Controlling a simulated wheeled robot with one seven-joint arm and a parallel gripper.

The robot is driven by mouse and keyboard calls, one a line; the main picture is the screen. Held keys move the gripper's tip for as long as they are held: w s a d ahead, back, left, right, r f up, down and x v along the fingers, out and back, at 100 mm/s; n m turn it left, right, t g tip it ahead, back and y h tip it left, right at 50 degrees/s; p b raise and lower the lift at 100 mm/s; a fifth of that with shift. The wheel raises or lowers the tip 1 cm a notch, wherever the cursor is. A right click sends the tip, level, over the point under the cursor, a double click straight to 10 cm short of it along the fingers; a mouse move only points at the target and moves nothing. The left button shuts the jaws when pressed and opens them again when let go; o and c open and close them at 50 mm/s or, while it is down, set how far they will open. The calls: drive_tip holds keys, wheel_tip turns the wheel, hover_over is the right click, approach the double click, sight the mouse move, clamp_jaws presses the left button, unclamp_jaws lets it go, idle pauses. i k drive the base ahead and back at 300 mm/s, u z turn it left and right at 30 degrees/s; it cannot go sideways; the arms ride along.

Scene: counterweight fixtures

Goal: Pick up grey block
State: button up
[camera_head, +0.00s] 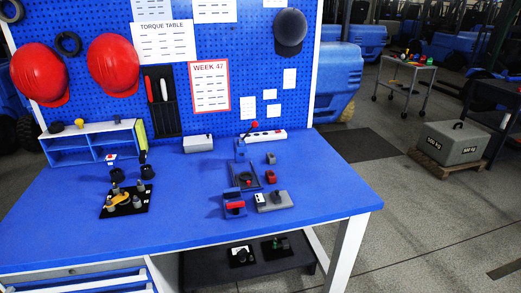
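A small dark grey block (271,159) sits on the blue table, toward the back and right of centre. A small red block (270,177) stands just in front of it. A larger light grey box (198,144) sits at the back of the table near the pegboard. I cannot tell for sure which of the grey pieces is the grey block of the task. My gripper and arm are not in view.
A blue table (190,215) carries a black board (143,205) with several pegs, a dark fixture (244,176), a blue-and-red piece (234,207), a grey plate (274,203) and a white power strip (264,137). A blue shelf (92,148) stands back left. The table's middle is clear.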

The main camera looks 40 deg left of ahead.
sight(271, 157)
drive_tip(key=u, duration=0.85)
drive_tip(key=i, duration=1.35)
drive_tip(key=u, duration=0.7)
drive_tip(key=i, duration=0.65)
drive_tip(key=u, duration=0.05)
